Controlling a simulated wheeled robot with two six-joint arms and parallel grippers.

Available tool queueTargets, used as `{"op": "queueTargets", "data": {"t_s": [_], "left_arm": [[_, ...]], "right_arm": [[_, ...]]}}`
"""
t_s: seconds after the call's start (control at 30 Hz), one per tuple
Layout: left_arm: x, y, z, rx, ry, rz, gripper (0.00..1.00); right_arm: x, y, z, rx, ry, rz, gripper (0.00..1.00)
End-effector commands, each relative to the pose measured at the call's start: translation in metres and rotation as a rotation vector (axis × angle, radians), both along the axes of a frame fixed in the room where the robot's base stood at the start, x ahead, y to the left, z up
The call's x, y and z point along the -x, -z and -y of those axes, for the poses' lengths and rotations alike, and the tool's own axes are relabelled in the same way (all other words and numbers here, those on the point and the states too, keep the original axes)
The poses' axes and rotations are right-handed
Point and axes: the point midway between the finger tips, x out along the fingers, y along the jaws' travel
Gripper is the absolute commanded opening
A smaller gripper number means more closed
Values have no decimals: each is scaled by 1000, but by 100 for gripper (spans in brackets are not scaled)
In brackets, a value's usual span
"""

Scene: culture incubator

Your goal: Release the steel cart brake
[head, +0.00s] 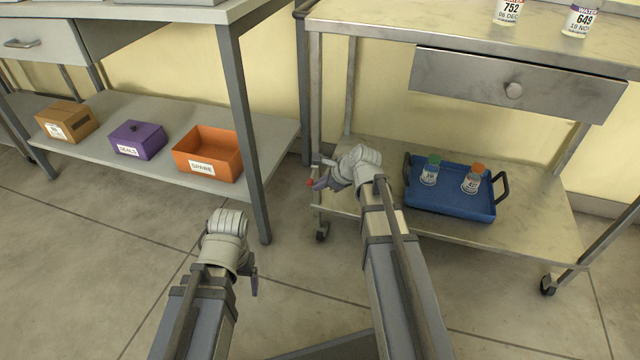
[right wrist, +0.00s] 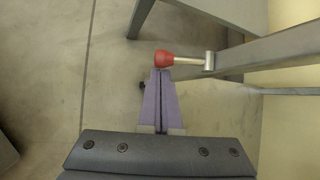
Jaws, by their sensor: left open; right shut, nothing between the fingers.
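The steel cart (head: 330,110) stands at the right in the head view. Its brake lever has a red knob (head: 310,183) by the cart's left leg. In the right wrist view the red knob (right wrist: 164,58) sits on a pale rod that runs right to a metal socket on the cart frame. My right gripper (right wrist: 160,74) is shut and empty; its purple fingertips are right at the knob's near side, and I cannot tell if they touch it. In the head view my right gripper (head: 322,178) is partly hidden by its wrist. My left gripper (head: 254,284) is open over the floor.
A blue tray (head: 450,206) with two small jars is on the cart's lower shelf. Two labelled bottles stand on its top. A drawer (head: 515,88) is shut. A bench at the left holds an orange bin (head: 207,153), a purple box and a cardboard box.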

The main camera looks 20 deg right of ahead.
Motion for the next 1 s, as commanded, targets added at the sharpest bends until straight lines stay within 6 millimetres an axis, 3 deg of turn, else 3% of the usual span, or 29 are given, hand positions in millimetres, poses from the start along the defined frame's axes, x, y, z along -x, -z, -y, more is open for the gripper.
{"op": "queueTargets", "data": {"t_s": [1.0], "left_arm": [[0, -30, 0, -1, 0, -2, 83]], "right_arm": [[0, -21, -1, -203, 0, -297, 0]]}}
